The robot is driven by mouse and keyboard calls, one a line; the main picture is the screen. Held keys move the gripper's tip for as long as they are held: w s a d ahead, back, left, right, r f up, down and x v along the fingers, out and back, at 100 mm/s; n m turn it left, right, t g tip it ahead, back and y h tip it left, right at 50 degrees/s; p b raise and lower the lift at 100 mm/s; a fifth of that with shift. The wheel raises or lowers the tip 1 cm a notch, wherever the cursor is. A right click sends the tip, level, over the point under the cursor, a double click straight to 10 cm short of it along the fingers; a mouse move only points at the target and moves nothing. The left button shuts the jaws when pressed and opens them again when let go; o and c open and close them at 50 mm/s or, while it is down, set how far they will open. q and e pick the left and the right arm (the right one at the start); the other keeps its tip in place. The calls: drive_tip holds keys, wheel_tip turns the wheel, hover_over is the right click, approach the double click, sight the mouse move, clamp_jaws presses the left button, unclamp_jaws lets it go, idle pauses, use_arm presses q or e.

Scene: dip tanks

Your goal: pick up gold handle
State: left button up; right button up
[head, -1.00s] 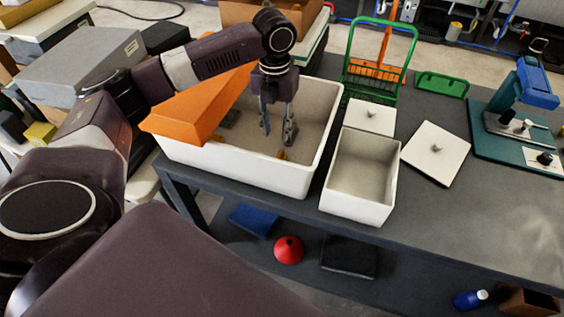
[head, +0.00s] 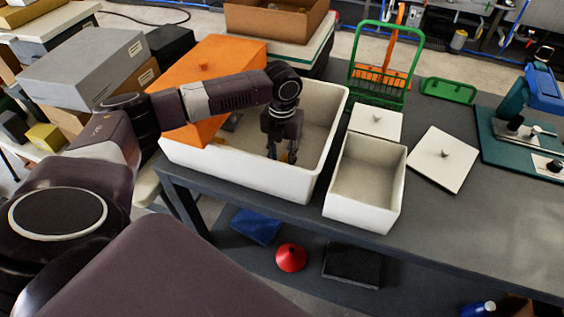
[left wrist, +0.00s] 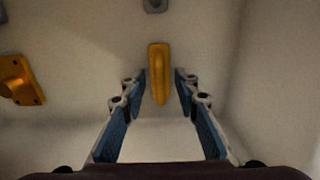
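The gold handle (left wrist: 159,73) lies on the floor of the large white tank (head: 332,128). In the left wrist view it is upright in the picture, centred just beyond and between my fingertips. My left gripper (left wrist: 158,92) is open, its two blue-padded fingers apart on either side of the handle's line, with nothing between them that I can see held. In the head view my left gripper (head: 282,152) reaches down inside the tank and mostly hides the handle. My right gripper is not in view.
Another gold piece (left wrist: 17,80) with holes and a small grey part (left wrist: 154,5) lie in the tank. An orange lid (head: 203,72) rests over the tank's left side. A smaller white tank (head: 362,207) stands to the right.

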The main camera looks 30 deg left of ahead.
use_arm(q)
drive_tip(key=shift+f, duration=0.3)
drive_tip(key=shift+c, duration=0.6)
clamp_jaws()
drive_tip(key=shift+r, duration=0.2)
